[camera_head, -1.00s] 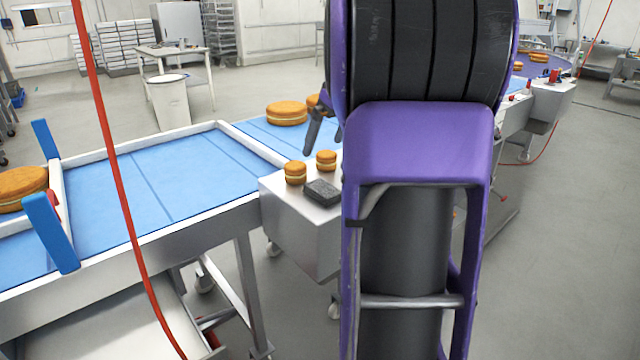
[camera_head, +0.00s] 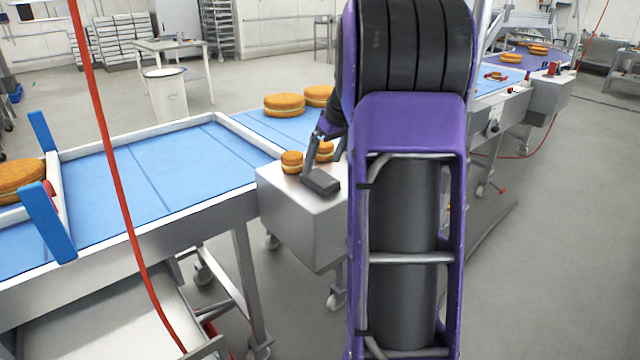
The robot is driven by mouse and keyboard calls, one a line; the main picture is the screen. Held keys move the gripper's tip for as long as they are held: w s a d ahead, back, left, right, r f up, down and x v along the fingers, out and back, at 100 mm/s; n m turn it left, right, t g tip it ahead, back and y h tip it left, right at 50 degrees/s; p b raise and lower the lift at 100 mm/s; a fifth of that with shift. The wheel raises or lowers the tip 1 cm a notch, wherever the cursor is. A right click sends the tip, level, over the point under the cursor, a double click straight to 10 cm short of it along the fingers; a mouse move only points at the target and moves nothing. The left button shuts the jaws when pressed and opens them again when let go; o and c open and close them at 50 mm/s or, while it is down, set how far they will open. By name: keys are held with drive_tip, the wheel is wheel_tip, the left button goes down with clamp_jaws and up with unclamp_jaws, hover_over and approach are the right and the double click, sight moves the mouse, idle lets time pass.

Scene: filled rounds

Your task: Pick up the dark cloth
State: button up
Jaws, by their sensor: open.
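The dark cloth (camera_head: 321,183) is a small, folded, dark grey block lying on top of the steel box (camera_head: 290,215) beside the conveyor. My gripper (camera_head: 309,172) is open and points down at the cloth's left end. One dark finger reaches down at that end; the other finger is hard to make out. Whether the finger touches the cloth I cannot tell. My purple and black arm covers the area just right of the box.
Two small filled rounds stand right behind the cloth, one at the left (camera_head: 291,162) and one partly behind my gripper (camera_head: 324,150). Larger rounds (camera_head: 284,104) lie on the blue belt behind. A red cable (camera_head: 115,170) hangs at the left.

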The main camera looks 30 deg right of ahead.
sight(321, 177)
drive_tip(key=shift+d+b+x, duration=0.15)
drive_tip(key=shift+b+x, duration=0.05)
drive_tip(key=shift+x, duration=1.1)
drive_tip(key=shift+d+b+x, duration=0.15)
drive_tip(key=shift+d+x, duration=0.05)
drive_tip(key=shift+x, duration=1.1)
drive_tip(key=shift+s, duration=0.15)
drive_tip(key=shift+f, duration=0.35)
drive_tip(key=c, duration=1.4)
wheel_tip(321, 177, up, 11)
drive_tip(key=shift+f+p, duration=0.2)
drive_tip(key=shift+p, duration=0.7)
drive_tip(key=shift+c, duration=0.2)
